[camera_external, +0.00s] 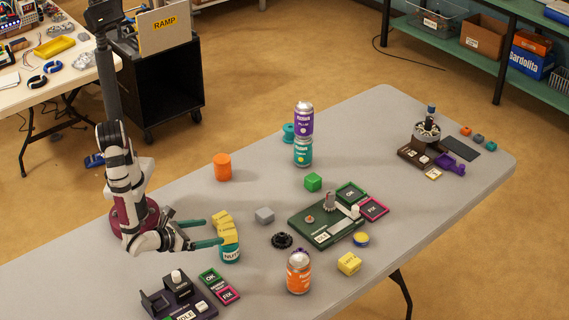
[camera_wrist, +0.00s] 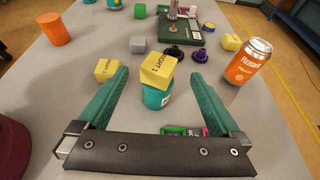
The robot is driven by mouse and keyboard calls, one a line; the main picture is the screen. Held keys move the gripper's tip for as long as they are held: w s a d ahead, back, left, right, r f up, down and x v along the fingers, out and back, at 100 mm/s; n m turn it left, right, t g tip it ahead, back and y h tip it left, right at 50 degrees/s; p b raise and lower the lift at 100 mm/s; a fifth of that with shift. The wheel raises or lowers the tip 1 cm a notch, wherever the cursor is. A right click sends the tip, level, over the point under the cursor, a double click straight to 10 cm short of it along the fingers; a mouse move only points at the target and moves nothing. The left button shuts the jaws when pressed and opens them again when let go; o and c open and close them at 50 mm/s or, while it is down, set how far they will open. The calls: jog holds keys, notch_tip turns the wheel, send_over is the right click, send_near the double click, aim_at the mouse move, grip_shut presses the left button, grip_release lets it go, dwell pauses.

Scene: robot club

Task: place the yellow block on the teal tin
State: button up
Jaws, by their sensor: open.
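A yellow block (camera_external: 229,237) sits slightly askew on top of the teal tin (camera_external: 230,254), which is labelled NUTS; in the wrist view the block (camera_wrist: 158,71) hides much of the tin (camera_wrist: 156,97). My gripper (camera_external: 214,231) is open, with one teal finger on either side of the block and tin. In the wrist view there are visible gaps between the fingers (camera_wrist: 158,75) and the block. A second yellow block (camera_wrist: 107,69) is beside the left finger, and a third (camera_external: 349,263) lies farther right on the table.
An orange can (camera_external: 299,272) stands to the right of the tin. A grey block (camera_external: 265,215), a black gear (camera_external: 282,240) and a green board (camera_external: 318,234) lie beyond it. A purple can (camera_external: 303,119) is stacked on a teal can (camera_external: 303,152). A dark station (camera_external: 180,296) is at the front.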

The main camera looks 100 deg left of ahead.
jog(key=s+a+r+n+g, duration=0.2)
jog(key=a+r+n+g, duration=0.25)
jog(key=a, duration=0.25)
jog(key=s+a+r+n+g, duration=0.2)
jog(key=a+r+n+g, duration=0.15)
jog(key=a+n, duration=0.25)
jog(key=s+a+r+n+g+h, duration=0.2)
jog(key=s+a+n+h, duration=0.3)
jog(key=s+n, duration=0.6)
jog(key=h, duration=0.2)
jog(key=shift+a+h, duration=0.2)
jog(key=shift+h, duration=0.1)
